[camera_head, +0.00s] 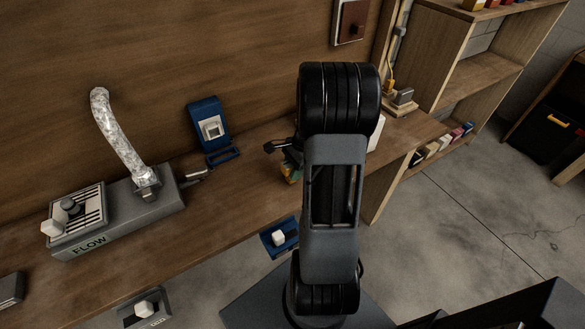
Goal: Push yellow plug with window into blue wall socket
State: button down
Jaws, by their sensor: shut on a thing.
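The blue wall socket (207,112) stands upright against the wooden back wall, with a pale square face at its middle and a blue bracket below it. My gripper (288,164) is to the right of the socket and apart from it, partly hidden behind my arm. It is shut on a small yellow and greenish thing, which looks like the yellow plug (291,173). Only part of the plug shows, and I cannot make out its window.
A grey FLOW unit (118,230) with a silver hose (120,135) stands left on the wooden bench. A second blue holder (269,243) with a white block is at the bench's front edge. A grey holder (128,316) is at front left. Shelves (478,70) stand right.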

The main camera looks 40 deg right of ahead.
jog(key=shift+d+r+p, duration=0.15)
jog(key=shift+r+p, duration=3.25)
jog(key=shift+r, duration=0.9)
jog(key=shift+f, duration=0.1)
